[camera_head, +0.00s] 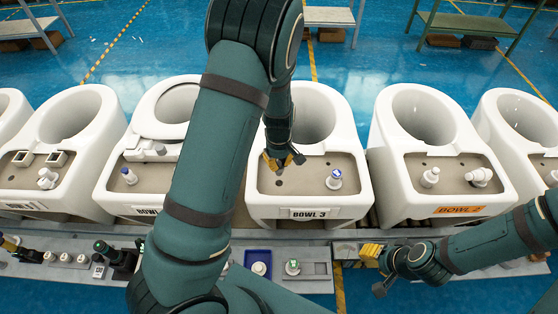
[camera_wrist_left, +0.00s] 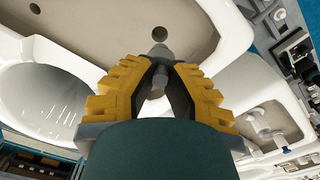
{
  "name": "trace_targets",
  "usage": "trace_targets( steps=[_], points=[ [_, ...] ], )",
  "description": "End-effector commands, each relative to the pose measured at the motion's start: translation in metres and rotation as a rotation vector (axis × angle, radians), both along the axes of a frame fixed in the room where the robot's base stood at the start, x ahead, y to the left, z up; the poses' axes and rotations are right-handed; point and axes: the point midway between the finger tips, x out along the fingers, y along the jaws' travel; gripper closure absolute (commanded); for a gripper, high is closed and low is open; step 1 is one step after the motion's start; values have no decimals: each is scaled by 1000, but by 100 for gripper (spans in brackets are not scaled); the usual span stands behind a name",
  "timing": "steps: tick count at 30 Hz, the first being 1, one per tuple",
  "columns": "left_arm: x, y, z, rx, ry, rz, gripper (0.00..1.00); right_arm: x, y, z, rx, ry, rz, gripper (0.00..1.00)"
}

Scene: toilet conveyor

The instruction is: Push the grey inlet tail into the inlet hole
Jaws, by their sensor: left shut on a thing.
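My left gripper (camera_head: 280,163) is over the left part of the deck of the toilet labelled BOWL 3 (camera_head: 316,213). In the left wrist view its yellow-and-black fingers (camera_wrist_left: 160,68) are shut on the grey inlet tail (camera_wrist_left: 158,52), a small pointed grey piece. The tail's tip is close to a dark round hole (camera_wrist_left: 160,33) in the beige deck; I cannot tell whether it touches the rim. In the head view a dark hole (camera_head: 279,182) shows just below the gripper. My right gripper (camera_head: 370,251) is by the front ledge, its opening unclear.
A white fitting with a blue top (camera_head: 334,180) stands on the same deck, to the right. Toilets stand in a row on both sides. A blue tray (camera_head: 258,263) and small parts lie on the grey front ledge (camera_head: 318,285). My left arm hides part of the neighbouring toilet.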

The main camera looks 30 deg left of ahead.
Motion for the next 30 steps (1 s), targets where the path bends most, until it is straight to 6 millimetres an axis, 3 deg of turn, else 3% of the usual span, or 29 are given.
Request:
trace_targets(
  steps=[13,30],
  points=[
    [0,0,-39,0,-1,0,100,0,1,-31,-4,0,-3,55],
    [0,0,-42,0,-1,0,100,0,1,-33,-4,0,-3,55]
  ],
)
